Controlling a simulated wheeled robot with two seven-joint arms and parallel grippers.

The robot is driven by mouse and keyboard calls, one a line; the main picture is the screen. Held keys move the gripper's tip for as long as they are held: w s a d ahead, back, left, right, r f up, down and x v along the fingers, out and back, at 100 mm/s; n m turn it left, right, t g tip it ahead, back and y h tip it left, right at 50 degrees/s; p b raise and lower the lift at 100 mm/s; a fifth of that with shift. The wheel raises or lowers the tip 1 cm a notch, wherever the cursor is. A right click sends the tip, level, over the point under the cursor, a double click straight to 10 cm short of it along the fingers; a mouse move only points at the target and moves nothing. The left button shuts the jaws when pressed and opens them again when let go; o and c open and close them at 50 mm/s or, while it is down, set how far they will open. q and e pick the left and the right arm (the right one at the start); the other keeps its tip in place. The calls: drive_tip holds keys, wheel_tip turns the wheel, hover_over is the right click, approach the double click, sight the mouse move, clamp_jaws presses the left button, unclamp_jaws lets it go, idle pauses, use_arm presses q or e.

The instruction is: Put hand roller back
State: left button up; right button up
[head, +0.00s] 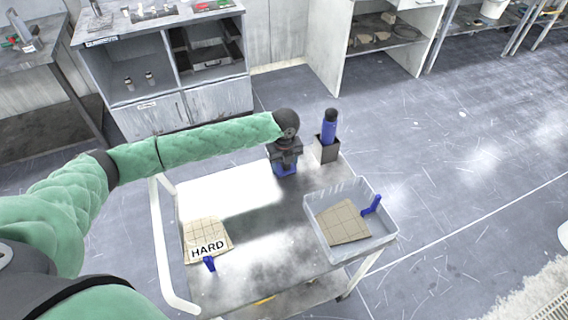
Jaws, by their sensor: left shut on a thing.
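My left gripper (285,157) reaches over the back of the cart, pointing down. It is shut on a mostly hidden thing, likely the hand roller; a blue part (285,170) shows just below the fingers, at the cart top. I cannot tell whether this part touches the cart. Just right of the gripper, a blue cylinder with a black top (329,128) stands upright in a dark square holder (326,152). My right gripper is not in view.
The grey cart top (240,280) carries a tan pad marked HARD (205,238) with a blue piece by it. A clear tray (388,243) at right holds another tan pad (342,222) and a blue piece (371,205). A cabinet (220,97) stands behind. The cart's middle is clear.

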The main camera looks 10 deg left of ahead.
use_arm(q)
drive_tip(key=shift+s+f, duration=0.2)
drive_tip(key=shift+f, duration=0.25)
clamp_jaws()
drive_tip(key=o, duration=1.6)
unclamp_jaws()
drive_tip(key=shift+f, duration=0.1)
drive_tip(key=shift+r, duration=0.45)
drive_tip(key=shift+w+r, duration=0.2)
drive_tip(key=shift+r, duration=0.05)
wheel_tip(320, 180, up, 11)
drive_tip(key=b, duration=0.4)
drive_tip(key=shift+w+r, duration=0.1)
drive_tip(key=shift+r+b, duration=0.3)
drive_tip(key=shift+r, duration=0.2)
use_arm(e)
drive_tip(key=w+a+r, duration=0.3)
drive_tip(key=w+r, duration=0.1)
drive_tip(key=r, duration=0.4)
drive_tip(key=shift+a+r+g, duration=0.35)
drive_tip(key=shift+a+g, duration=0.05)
